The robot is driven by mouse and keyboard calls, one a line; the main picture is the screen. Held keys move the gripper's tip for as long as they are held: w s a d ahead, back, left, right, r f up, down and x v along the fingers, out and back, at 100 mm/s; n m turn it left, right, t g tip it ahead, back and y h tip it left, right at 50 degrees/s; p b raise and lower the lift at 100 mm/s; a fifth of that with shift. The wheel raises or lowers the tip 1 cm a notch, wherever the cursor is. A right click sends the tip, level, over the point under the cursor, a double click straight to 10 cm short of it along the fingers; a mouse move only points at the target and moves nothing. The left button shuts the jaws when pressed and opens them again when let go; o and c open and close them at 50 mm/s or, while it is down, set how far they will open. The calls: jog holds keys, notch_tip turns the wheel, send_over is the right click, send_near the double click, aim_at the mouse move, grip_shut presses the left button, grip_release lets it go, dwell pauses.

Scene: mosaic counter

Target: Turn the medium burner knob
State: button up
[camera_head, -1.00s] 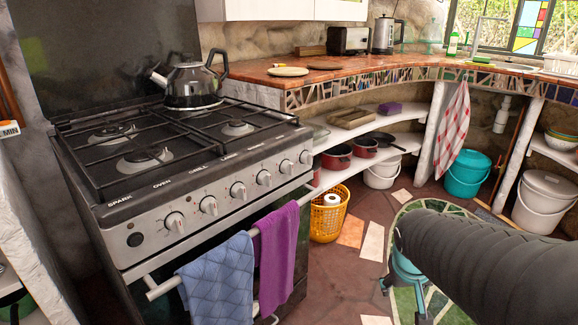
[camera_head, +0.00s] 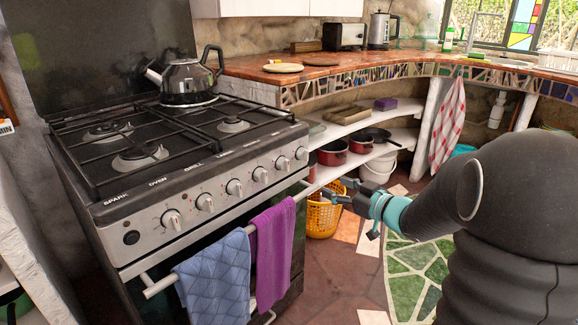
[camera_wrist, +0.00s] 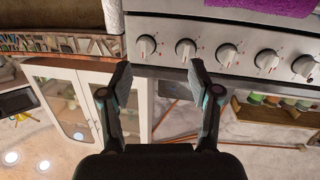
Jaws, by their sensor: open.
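The stove's front panel (camera_head: 150,228) carries a row of silver knobs with red marks. Labels above begin SPARK, OVEN, GRILL at the left; those further right are too small to read, so I cannot tell surely which knob is medium. The right-hand knobs (camera_head: 282,163) show unobstructed. My gripper (camera_head: 340,186) is open and empty, right of the stove's front corner, apart from the knobs. In the wrist view, my open fingers (camera_wrist: 160,78) point toward the panel's end, with the end knob (camera_wrist: 146,45) just beyond the gap between them and other knobs (camera_wrist: 227,54) to the right.
Blue (camera_head: 217,278) and purple (camera_head: 271,250) towels hang on the oven rail below the knobs. A kettle (camera_head: 188,84) stands on the stovetop. The tiled counter (camera_head: 300,92), shelves with red pots (camera_head: 332,152) and a yellow basket (camera_head: 323,217) are beside the stove.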

aim_at(285, 165)
jog(key=w+a+r+y, duration=0.2)
jog(key=w+a, duration=0.6)
jog(key=a, duration=0.4)
jog(key=shift+r+n+y+p, duration=0.3)
jog(key=shift+r+y+p, duration=0.05)
jog(key=shift+y+p, duration=0.1)
jog(key=c, duration=1.1)
